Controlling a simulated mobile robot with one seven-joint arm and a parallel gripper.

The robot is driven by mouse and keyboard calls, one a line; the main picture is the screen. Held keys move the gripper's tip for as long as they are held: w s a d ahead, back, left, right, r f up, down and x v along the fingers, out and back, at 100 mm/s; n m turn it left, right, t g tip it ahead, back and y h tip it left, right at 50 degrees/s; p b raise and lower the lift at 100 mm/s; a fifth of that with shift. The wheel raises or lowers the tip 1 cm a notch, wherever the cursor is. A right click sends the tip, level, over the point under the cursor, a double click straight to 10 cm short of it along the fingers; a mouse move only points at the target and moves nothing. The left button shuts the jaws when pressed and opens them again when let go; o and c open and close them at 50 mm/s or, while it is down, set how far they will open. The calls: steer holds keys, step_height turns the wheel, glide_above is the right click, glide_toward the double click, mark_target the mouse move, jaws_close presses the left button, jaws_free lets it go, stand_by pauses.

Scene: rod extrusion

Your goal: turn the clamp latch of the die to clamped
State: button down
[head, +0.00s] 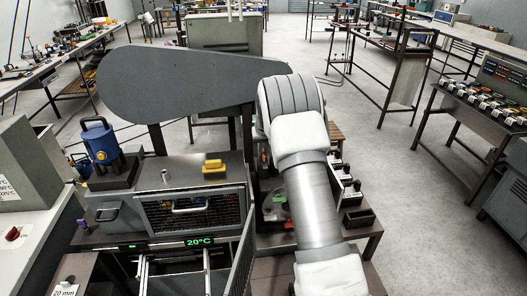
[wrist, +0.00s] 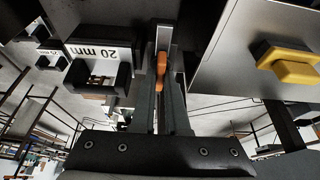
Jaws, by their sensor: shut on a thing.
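In the wrist view, an orange latch handle (wrist: 161,70) stands upright against a narrow grey metal part (wrist: 163,38). I take this handle to be the clamp latch. My gripper (wrist: 161,88) reaches up from the bottom of the wrist view, with its two dark fingers on either side of the handle's lower end. It is shut on the handle. The die itself cannot be made out clearly, and whether the latch reads clamped cannot be told. In the head view my arm hides the gripper and the latch.
Left of the fingers, a block with a 20 mm label (wrist: 103,52) is close. Right is a metal box with a yellow handle (wrist: 290,65), also in the head view (head: 213,166). A dark belt guard (head: 190,82) spans above the bench. The floor right (head: 400,200) is open.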

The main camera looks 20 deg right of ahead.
steer(key=shift+f+n+b, duration=0.1)
steer(key=shift+n+b, duration=0.2)
steer(key=shift+b, duration=0.1)
steer(key=shift+d+f+n+y+b, duration=0.15)
steer(key=shift+n+y+b, duration=0.15)
steer(key=shift+n+b, duration=0.25)
steer(key=shift+n+y+b, duration=0.3)
steer(key=shift+n+b, duration=0.45)
steer(key=n+y+b, duration=0.1)
steer(key=n, duration=0.1)
steer(key=shift+d+n, duration=0.1)
steer(key=shift+n, duration=0.3)
steer(key=n, duration=0.1)
steer(key=n+y, duration=0.1)
steer(key=shift+r+n, duration=0.25)
steer(key=shift+n, duration=0.15)
steer(key=n+g+p, duration=0.1)
steer(key=n, duration=0.1)
steer(key=n+g+y+p, duration=0.1)
steer(key=n, duration=0.2)
steer(key=shift+w+d+r+y+p, duration=0.1)
steer(key=shift+w+r+y+p, duration=0.05)
steer(key=shift+y+p, duration=0.2)
steer(key=n+g+p, duration=0.1)
steer(key=n+p, duration=0.2)
steer(key=shift+n, duration=0.3)
steer(key=shift+f+n+g+p, duration=0.2)
steer(key=shift+n+g+p, duration=0.1)
steer(key=shift+n+p, duration=0.3)
